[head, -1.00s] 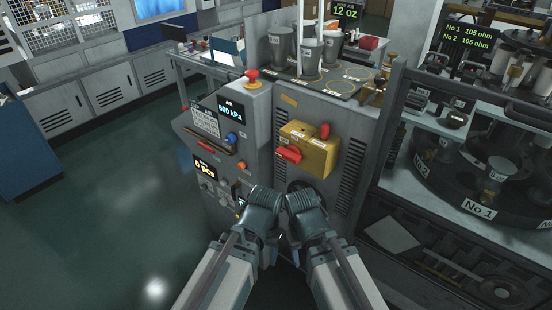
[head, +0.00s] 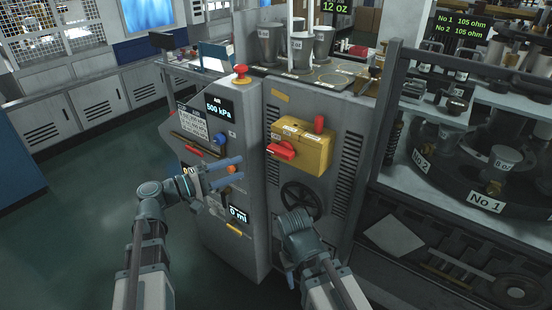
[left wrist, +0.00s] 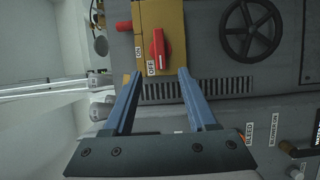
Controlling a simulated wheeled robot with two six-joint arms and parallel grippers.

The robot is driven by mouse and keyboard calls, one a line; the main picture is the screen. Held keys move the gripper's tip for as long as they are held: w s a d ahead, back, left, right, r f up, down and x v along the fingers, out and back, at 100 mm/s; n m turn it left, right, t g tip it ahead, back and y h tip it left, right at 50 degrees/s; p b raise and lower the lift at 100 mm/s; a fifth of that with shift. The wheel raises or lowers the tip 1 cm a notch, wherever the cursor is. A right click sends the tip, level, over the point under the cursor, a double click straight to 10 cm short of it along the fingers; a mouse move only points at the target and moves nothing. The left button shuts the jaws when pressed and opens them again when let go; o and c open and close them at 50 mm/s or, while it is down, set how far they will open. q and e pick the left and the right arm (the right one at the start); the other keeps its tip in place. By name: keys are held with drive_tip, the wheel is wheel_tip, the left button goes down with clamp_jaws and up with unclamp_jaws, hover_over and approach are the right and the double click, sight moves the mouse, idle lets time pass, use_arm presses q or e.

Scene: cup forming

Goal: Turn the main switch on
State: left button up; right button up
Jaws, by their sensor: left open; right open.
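The main switch is a yellow box (head: 305,145) with a red handle (head: 282,150), on the front of the grey cabinet. In the left wrist view the red handle (left wrist: 159,52) has one end close to the OFF label; the ON label is to its left on the yellow box (left wrist: 174,18). My left gripper (head: 241,168) is open and empty, to the left of the handle and apart from it. In the left wrist view its blue fingers (left wrist: 160,73) point toward the handle, one on each side. My right gripper (head: 296,222) is low in front of the cabinet, its fingers hidden.
A red-topped lever (head: 319,124) stands on the switch box. A black handwheel (head: 301,198) is below it. A panel with an air display (head: 219,108), a blue button (head: 221,139) and a red emergency button (head: 240,73) is left. A rotary table (head: 450,180) stands at right.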

sight(277, 154)
use_arm(q)
drive_tip(key=x, duration=1.4)
drive_tip(key=shift+s, duration=0.1)
clamp_jaws()
